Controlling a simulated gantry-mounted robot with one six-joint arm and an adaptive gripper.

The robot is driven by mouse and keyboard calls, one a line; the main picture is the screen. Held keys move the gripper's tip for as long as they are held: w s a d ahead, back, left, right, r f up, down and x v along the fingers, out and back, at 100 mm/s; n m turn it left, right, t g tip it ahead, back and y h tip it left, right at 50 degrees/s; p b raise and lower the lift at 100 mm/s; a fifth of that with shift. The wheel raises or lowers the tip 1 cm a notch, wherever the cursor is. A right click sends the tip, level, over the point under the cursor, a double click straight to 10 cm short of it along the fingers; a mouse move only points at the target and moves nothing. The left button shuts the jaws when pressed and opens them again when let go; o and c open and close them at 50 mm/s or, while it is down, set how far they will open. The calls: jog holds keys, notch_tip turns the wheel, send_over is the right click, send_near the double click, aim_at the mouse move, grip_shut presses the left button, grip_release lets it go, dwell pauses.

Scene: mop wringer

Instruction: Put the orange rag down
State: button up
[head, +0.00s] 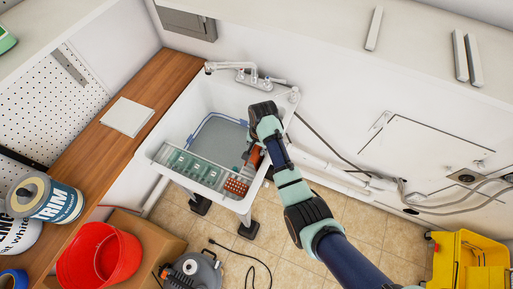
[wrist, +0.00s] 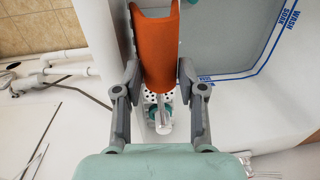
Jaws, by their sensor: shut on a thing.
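The orange rag (wrist: 156,45) is between the two fingers of my gripper (wrist: 157,75) in the wrist view, which is shut on it. In the head view, a small part of the rag (head: 254,158) shows beside my gripper (head: 248,160), over the right side of the white sink (head: 172,115). I cannot tell whether the rag touches the sink's rim.
A tray of green and orange items (head: 200,172) lies along the sink's front. A faucet (head: 240,72) is at its back. A wooden counter (head: 110,135) with a white pad (head: 127,116) is at left. A red bucket (head: 98,255) and a yellow mop bucket (head: 468,262) stand lower.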

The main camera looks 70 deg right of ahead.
jog(key=shift+f, duration=0.3)
jog(key=shift+f, duration=0.1)
jog(key=o, duration=0.8)
jog(key=shift+o, duration=0.2)
notch_tip(320, 180, up, 12)
jog(key=s+p, duration=0.1)
